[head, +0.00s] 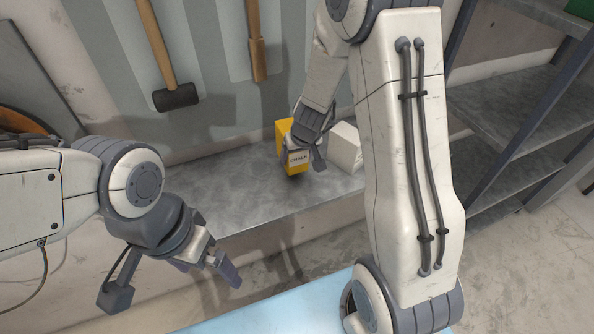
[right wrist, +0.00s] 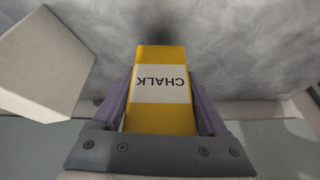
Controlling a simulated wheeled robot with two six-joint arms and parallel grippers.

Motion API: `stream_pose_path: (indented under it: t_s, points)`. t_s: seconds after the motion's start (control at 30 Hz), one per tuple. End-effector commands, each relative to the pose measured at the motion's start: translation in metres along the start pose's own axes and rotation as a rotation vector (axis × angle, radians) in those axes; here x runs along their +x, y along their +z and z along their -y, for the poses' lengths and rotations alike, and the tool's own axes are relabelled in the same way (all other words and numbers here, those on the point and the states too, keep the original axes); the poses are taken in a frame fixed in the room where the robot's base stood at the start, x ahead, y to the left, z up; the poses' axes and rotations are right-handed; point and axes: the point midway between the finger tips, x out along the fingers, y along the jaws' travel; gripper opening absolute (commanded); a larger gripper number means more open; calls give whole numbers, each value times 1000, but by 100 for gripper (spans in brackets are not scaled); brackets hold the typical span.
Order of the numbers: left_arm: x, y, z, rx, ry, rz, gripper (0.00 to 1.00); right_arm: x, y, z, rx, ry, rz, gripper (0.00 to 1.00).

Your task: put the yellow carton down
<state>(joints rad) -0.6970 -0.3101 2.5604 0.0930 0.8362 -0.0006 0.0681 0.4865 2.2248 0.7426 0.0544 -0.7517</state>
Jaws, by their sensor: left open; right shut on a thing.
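The yellow carton (head: 285,130) has a white label reading CHALK and is over the grey metal shelf (head: 245,195) against the wall. In the right wrist view the carton (right wrist: 161,118) sits between the two fingers of my right gripper (right wrist: 162,105), which is shut on it. In the head view my right gripper (head: 303,158) partly covers the carton. I cannot tell whether the carton's base touches the shelf. My left gripper (head: 212,268) is open and empty, in front of the shelf at the lower left.
A white block (head: 345,146) stands on the shelf just right of the carton; it also shows in the right wrist view (right wrist: 50,65). Two hammers, one a mallet (head: 175,96), hang on the wall above. The shelf left of the carton is clear. A metal rack (head: 520,110) stands at the right.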

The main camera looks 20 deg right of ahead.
Motion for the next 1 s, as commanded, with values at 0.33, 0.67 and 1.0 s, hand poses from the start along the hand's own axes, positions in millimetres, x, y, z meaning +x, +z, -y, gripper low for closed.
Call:
stream_pose_path:
  t_s: [0.33, 0.67, 1.0]
  points:
    - [36, 2, 3, 0, 0, 0, 100, 35, 15, -3, 3, 1, -1, 3]
    - [36, 2, 3, 0, 0, 0, 100, 35, 15, -3, 2, 1, -1, 3]
    - [36, 2, 3, 0, 0, 0, 100, 35, 15, -3, 2, 1, 1, 100]
